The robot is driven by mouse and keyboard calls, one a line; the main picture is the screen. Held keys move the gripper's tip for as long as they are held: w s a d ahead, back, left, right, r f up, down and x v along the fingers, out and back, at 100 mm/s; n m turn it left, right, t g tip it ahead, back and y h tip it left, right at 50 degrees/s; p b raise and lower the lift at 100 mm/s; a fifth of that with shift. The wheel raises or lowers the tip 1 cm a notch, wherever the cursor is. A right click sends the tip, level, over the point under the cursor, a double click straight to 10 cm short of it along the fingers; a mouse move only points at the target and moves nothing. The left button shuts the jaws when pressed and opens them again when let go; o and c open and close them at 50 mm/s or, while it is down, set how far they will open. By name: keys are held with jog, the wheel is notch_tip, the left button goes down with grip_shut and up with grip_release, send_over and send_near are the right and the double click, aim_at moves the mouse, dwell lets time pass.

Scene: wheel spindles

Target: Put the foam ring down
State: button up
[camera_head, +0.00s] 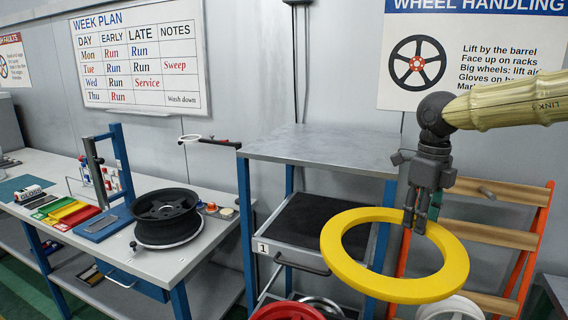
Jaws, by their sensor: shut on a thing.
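The foam ring (343,262) is a flat yellow ring at the right of the view, held in the air and slightly tilted. My gripper (420,226) points down and is shut on the far right part of the ring's band. The ring hangs in front of a grey rack and a wooden-slatted rack, apart from any surface that I can see. The ring's band hides part of the rack behind it.
A grey rack with a bare metal top (325,146) and a dark lower shelf (318,225) stands at centre. A workbench (150,262) at left carries a black wheel (166,215) and trays. An orange-framed rack (490,232) stands behind my gripper. Wheels (287,312) sit low in front.

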notch_tip(320, 180, down, 14)
jog(key=w+a+n, duration=0.2)
jog(key=w+n, duration=0.1)
jog(key=n, duration=0.6)
jog(key=s+a+f+n, duration=0.2)
jog(key=f+n, duration=0.4)
jog(key=f, duration=0.3)
jog(key=s+a+f+n, duration=0.3)
jog(key=f+n, duration=0.4)
jog(key=f, duration=0.3)
jog(key=s+a+f+n+b, duration=0.1)
jog(key=s+a+f+n, duration=0.2)
jog(key=f, duration=0.6)
jog(key=a+n, duration=0.2)
jog(key=n, duration=0.1)
jog(key=shift+s+f+n, duration=0.25)
jog(key=shift+f+n, duration=0.1)
jog(key=shift+n, duration=0.05)
